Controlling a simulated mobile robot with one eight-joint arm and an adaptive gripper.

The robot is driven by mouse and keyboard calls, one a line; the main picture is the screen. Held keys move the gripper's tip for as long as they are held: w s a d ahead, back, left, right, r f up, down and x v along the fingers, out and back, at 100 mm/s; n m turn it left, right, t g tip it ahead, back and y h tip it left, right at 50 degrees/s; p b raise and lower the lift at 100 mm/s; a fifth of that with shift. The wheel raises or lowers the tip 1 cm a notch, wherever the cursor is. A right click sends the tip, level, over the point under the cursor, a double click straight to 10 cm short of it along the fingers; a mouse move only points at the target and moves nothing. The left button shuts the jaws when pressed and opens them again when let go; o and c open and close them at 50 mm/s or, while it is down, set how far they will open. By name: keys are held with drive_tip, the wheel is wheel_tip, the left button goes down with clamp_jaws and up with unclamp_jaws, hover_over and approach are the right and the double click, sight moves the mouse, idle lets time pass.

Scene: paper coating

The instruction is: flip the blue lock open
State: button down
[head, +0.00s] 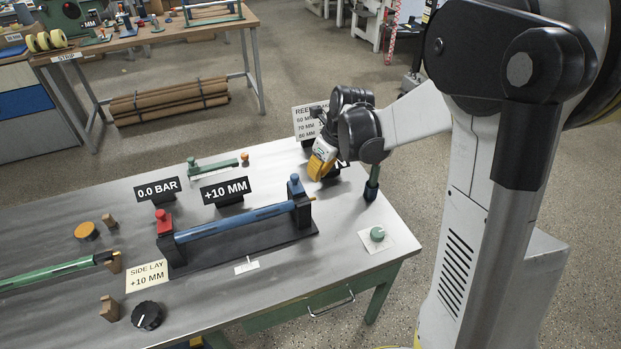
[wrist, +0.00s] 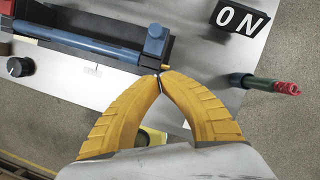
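The blue lock (head: 295,186) sits upright on the right black bracket, at the end of a long blue roller (head: 230,222). In the wrist view the blue lock (wrist: 155,41) lies just ahead of my fingertips, slightly to the left. My gripper (head: 318,175) hangs above the table, to the right of the lock in the head view. Its yellow fingertips (wrist: 161,76) meet with nothing visible between them. I see no contact with the lock.
A red lock (head: 164,221) stands on the left bracket. An "ON" sign (wrist: 240,18) and a green post with a red top (wrist: 275,85) stand to the right. A green button (head: 377,234) sits on a white plate near the table's right edge.

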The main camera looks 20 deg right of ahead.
drive_tip(key=v, duration=0.3)
drive_tip(key=shift+s+a+r+p, duration=0.1)
drive_tip(key=shift+r+p, duration=0.1)
drive_tip(key=shift+p, duration=0.15)
